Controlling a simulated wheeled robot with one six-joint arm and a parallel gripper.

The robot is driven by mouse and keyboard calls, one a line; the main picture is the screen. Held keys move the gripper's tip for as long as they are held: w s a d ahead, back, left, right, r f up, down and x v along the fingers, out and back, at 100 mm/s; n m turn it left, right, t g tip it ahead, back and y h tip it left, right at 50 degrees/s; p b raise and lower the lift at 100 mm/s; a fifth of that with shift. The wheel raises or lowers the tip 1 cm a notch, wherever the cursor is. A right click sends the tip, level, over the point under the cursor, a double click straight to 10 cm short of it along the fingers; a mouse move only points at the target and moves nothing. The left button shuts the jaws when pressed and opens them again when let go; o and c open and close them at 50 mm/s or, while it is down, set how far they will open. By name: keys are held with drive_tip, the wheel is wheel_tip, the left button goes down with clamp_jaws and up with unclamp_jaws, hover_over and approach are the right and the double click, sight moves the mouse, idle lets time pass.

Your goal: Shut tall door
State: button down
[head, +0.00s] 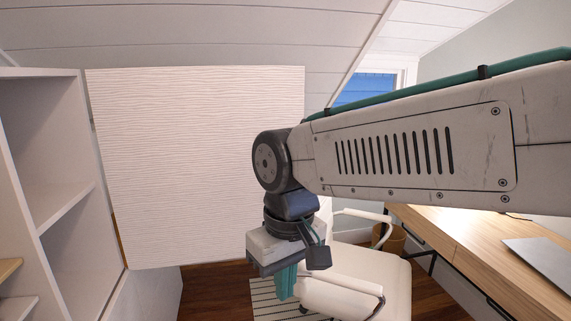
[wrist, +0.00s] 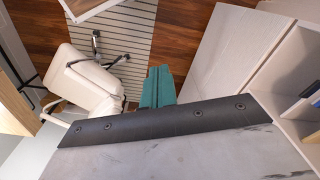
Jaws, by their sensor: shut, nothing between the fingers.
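The tall door (head: 195,165) is a white panel with fine horizontal ribs. It stands open in the head view, swung out from the white shelf cabinet (head: 62,215) at the left. My gripper (head: 287,283) points down in front of the door's lower right part, near its free edge. Its teal fingers are shut and empty; they also show in the wrist view (wrist: 158,87). I cannot tell from the head view whether the gripper touches the door. My arm covers the space right of the door.
A cream chair (head: 340,285) stands right of the gripper, on a striped rug (head: 268,300). A wooden desk (head: 460,240) with a laptop (head: 540,262) runs along the right. The cabinet's open shelves are at the left. Some dark wood floor (head: 215,285) is clear below the door.

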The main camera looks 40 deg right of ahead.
drive_tip(key=w+d+f+m+t+y, duration=0.3)
drive_tip(key=w+d+m+y, duration=0.55)
drive_tip(key=w+d, duration=0.95)
drive_tip(key=w+d+r+m+t+h, duration=0.1)
drive_tip(key=w+d+t, duration=0.25)
drive_tip(key=d, duration=0.65)
drive_tip(key=w+d+r+m+t, duration=0.25)
drive_tip(key=d+t, duration=0.25)
drive_tip(key=d, duration=0.5)
drive_tip(key=w+d+r+m+t+h, duration=0.1)
drive_tip(key=w+d+t, duration=0.35)
drive_tip(key=d, duration=0.55)
drive_tip(key=w+a, duration=0.5)
drive_tip(key=a, duration=0.1)
drive_tip(key=shift+w+r+n, duration=0.2)
drive_tip(key=shift+n, duration=0.1)
